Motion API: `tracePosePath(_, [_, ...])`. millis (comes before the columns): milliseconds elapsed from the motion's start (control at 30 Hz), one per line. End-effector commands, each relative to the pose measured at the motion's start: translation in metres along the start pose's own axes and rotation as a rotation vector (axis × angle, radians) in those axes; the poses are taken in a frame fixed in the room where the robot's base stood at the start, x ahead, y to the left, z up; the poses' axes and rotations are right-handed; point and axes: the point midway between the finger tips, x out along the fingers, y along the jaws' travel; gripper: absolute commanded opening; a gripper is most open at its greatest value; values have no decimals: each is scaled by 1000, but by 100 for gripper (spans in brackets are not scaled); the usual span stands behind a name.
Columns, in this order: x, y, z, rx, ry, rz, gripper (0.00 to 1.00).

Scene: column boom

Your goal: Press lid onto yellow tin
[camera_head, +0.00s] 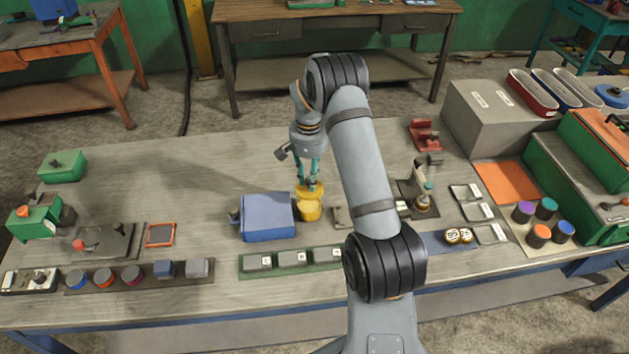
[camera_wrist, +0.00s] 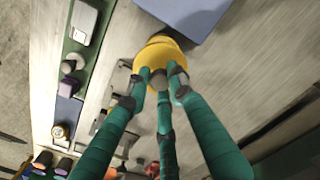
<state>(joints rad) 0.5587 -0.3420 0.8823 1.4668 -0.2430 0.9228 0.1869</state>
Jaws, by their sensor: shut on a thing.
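The yellow tin (camera_head: 311,212) stands on the workbench, just right of a blue box. A yellow lid (camera_head: 302,192) shows above it, under my fingertips; it also shows in the wrist view (camera_wrist: 147,58). My gripper (camera_head: 309,184) points down from above, its teal fingers shut on the lid at its middle. In the wrist view the fingertips (camera_wrist: 161,80) close around a small grey part on the yellow top. More yellow shows past the lid's edge there. I cannot tell whether the lid touches the tin or sits level on it.
The blue box (camera_head: 268,217) stands close beside the tin on the left. A green tray (camera_head: 290,270) of grey blocks lies in front. My arm hides part of the bench on the right.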

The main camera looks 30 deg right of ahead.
Motion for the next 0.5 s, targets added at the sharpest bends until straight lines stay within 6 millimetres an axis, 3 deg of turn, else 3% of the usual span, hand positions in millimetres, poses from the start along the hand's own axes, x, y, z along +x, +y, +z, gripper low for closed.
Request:
tracePosePath(267, [8, 0, -4, -35, -1, 1, 0])
tracePosePath(500, [27, 0, -4, -33, -2, 0, 0])
